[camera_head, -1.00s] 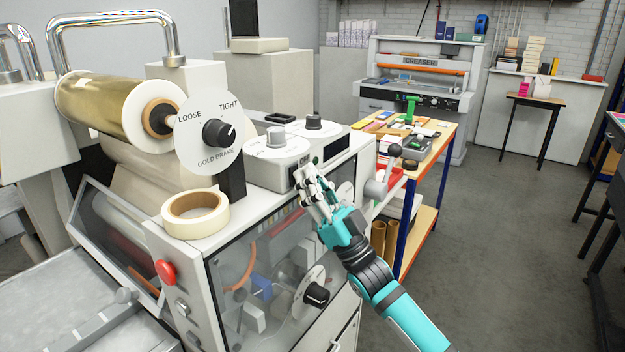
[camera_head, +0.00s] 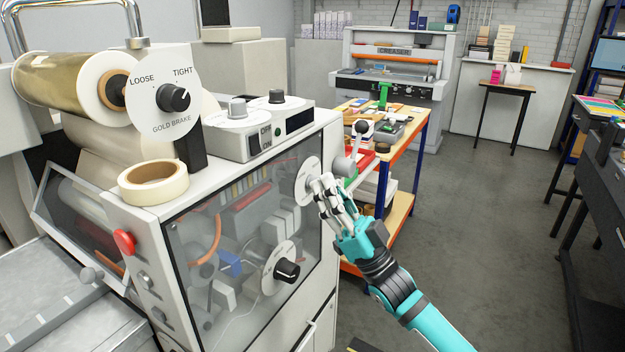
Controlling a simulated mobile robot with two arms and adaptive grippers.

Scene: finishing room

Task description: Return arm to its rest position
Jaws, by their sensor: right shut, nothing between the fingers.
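My right arm comes in from the lower right, teal with dark grey joints. Its gripper (camera_head: 328,190) is shut and empty. It shows in front of the machine's right edge, near the upper dial on the clear front panel (camera_head: 235,235). I cannot tell whether it touches the machine. The gold foiling machine (camera_head: 145,225) fills the left side, with its "GOLD BRAKE" dial (camera_head: 165,115) between LOOSE and TIGHT. My left gripper is not in view.
A tape roll (camera_head: 140,192) lies on the machine's top, and a red button (camera_head: 124,242) sticks out in front. A work table (camera_head: 405,170) with tools stands behind my gripper. A creaser (camera_head: 395,75) is at the back. The grey floor (camera_head: 480,210) to the right is clear.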

